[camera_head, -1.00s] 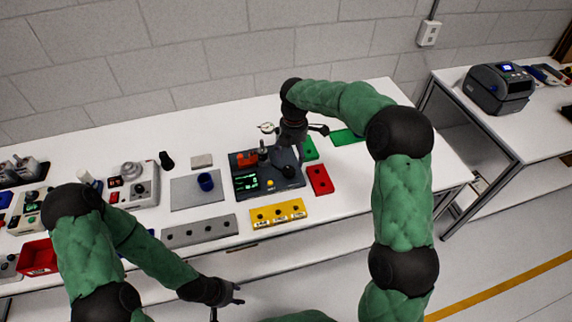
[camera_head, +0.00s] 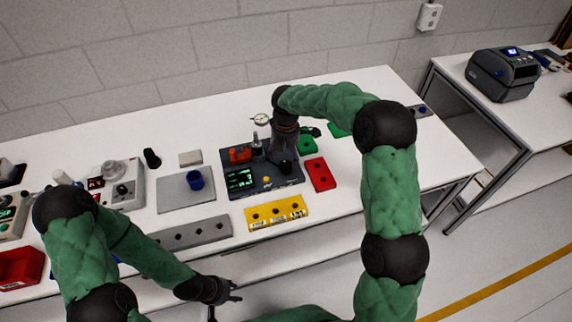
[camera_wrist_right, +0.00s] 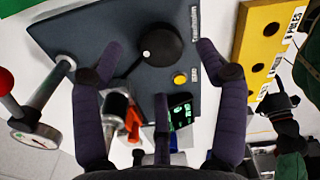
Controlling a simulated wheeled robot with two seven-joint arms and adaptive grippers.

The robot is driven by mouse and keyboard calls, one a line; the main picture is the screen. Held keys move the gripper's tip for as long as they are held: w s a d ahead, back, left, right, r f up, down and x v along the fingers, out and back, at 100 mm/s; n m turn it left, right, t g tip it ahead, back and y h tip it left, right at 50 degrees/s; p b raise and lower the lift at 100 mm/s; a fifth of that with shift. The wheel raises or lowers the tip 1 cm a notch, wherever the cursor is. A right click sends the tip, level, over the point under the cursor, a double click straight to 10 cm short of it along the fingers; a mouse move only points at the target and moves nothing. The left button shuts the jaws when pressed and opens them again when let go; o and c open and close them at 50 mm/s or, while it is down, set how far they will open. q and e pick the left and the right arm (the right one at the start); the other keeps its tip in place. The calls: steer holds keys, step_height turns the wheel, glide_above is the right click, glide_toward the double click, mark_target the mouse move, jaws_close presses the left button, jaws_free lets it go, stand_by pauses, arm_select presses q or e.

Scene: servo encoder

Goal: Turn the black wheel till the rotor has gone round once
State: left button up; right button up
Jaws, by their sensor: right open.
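The dark encoder device (camera_head: 262,188) stands on the white bench, with a green-lit display (camera_head: 240,180), a yellow button (camera_head: 267,180) and an orange-red part (camera_head: 240,155). Its black wheel (camera_head: 285,167) is at the right, partly covered by my right gripper (camera_head: 292,150). In the right wrist view the wheel (camera_wrist_right: 160,44) has a white dot and lies between and beyond the spread fingers of my right gripper (camera_wrist_right: 170,68), which is open and appears not to touch it. I cannot make out the rotor clearly. My left gripper (camera_head: 225,298) is open and empty before the bench.
A yellow block (camera_head: 275,224) lies in front of the device, a red block (camera_head: 321,186) to its right. A dial gauge (camera_head: 261,120) stands behind. The bench's right end is mostly clear.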

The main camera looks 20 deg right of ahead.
mark_target(286, 165)
steer(key=shift+f+b, duration=0.3)
steer(key=shift+f, duration=1.75)
steer(key=c, duration=1.2)
